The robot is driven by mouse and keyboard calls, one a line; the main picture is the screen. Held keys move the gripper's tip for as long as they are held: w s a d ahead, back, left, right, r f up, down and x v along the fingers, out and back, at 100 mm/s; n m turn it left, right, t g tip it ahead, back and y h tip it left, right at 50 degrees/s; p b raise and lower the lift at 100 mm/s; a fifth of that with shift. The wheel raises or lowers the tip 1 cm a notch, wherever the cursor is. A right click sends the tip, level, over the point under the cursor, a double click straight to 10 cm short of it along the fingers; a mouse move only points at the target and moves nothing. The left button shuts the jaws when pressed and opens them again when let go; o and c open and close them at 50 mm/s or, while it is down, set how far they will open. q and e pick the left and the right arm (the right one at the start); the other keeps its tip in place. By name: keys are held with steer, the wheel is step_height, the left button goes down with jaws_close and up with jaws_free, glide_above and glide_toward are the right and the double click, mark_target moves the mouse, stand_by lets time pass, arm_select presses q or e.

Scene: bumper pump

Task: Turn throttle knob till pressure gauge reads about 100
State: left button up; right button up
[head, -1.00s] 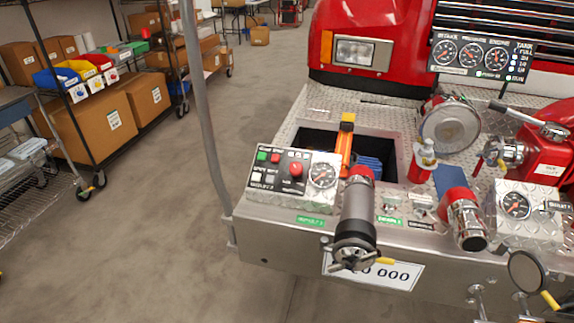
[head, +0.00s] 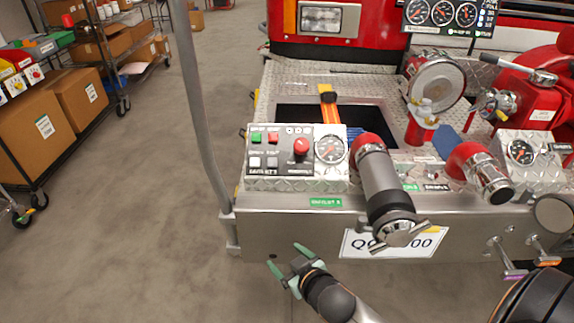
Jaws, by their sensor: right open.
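The red throttle knob (head: 301,147) sits on a diamond-plate control panel (head: 262,184) on the bumper, among several small buttons. The round pressure gauge (head: 331,149) is just right of the knob on the same panel. My right gripper (head: 287,257) has greenish fingers spread open and empty. In the picture it is below the panel, in front of the lower bumper, and well apart from the knob. My left gripper is not in view.
A thick pipe with a red collar (head: 381,186) projects forward right of the panel. A grey upright pole (head: 194,110) stands at the left. A second gauge box (head: 522,152) is at the right. Open floor lies to the left, before shelves with boxes (head: 35,124).

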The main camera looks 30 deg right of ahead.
steer(key=w+d+r+m+t+h+b, duration=0.3)
steer(key=w+d+r+h+b, duration=0.1)
steer(key=w+d+r+b, duration=0.3)
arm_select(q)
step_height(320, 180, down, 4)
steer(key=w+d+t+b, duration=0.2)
arm_select(e)
steer(key=m+t+h, duration=0.1)
steer(key=m+h, duration=0.2)
steer(key=h, duration=0.1)
glide_toward(302, 151)
steer(key=b+x, duration=0.1)
steer(key=x, duration=0.8)
steer(key=shift+d, duration=0.1)
steer(key=shift+w+d, duration=0.35)
steer(key=shift+w, duration=0.3)
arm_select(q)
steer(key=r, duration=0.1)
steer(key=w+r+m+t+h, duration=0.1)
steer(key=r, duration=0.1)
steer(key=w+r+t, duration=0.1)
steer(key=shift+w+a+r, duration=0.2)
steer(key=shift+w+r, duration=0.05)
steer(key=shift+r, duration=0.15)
arm_select(e)
steer(key=shift+c, duration=0.3)
